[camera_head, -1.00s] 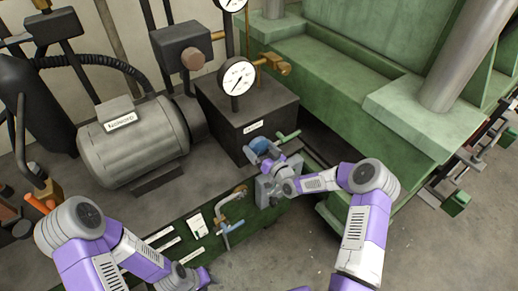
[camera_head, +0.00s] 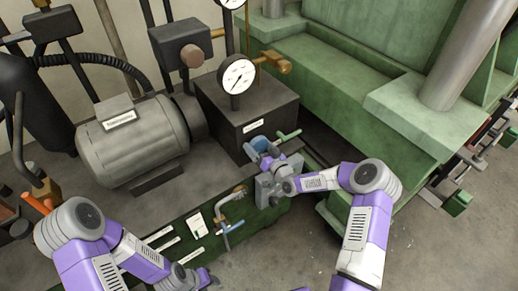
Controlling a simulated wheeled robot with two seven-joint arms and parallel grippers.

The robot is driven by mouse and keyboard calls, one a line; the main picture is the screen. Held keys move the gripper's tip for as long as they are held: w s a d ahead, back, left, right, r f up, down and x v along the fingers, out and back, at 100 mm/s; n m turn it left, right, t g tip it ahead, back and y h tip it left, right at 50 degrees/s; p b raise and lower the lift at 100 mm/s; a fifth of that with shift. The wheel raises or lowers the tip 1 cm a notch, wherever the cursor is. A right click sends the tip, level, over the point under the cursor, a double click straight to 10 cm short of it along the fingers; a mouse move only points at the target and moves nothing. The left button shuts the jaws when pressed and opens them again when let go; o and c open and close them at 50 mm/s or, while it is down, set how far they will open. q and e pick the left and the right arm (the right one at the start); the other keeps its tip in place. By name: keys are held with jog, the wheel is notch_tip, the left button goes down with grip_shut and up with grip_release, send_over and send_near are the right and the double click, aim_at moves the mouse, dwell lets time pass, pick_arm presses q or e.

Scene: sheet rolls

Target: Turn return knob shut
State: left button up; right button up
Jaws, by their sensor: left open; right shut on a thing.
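A round blue knob (camera_head: 258,142) is on the front of the dark box, below its small white label. My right gripper (camera_head: 264,157) reaches in from the right and is shut on this knob, hiding much of it. Which way the knob points cannot be told. My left gripper (camera_head: 207,279) is low at the bottom edge of the view, well away from the knob. It is open and only partly visible.
A green-handled lever (camera_head: 289,135) sits close to the right of my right gripper. A bent pipe with a blue handle (camera_head: 227,229) stands on the green front panel. A pressure gauge (camera_head: 237,77) rises above the dark box (camera_head: 222,112). A grey motor (camera_head: 133,140) is at left.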

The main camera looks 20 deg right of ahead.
jog(key=m+b, duration=0.2)
jog(key=m, duration=0.1)
jog(key=shift+f+b, duration=0.15)
jog(key=shift+b, duration=0.2)
jog(key=m+b, duration=0.2)
jog(key=m, duration=0.2)
jog(key=m+b, duration=0.1)
jog(key=m, duration=0.2)
jog(key=shift+a+m+b, duration=0.1)
jog(key=shift+m+b, duration=0.3)
jog(key=m+b, duration=0.1)
jog(key=m, duration=0.3)
jog(key=shift+r+b, duration=0.2)
jog(key=shift+b, duration=0.1)
jog(key=m+b, duration=0.1)
jog(key=m, duration=0.6)
jog(key=shift+r+m+b, duration=0.15)
jog(key=shift+m+b, duration=0.15)
jog(key=shift+b, duration=0.1)
jog(key=m, duration=0.3)
jog(key=shift+m, duration=0.3)
jog(key=shift+r+m, duration=0.1)
jog(key=shift+m, duration=1.9)
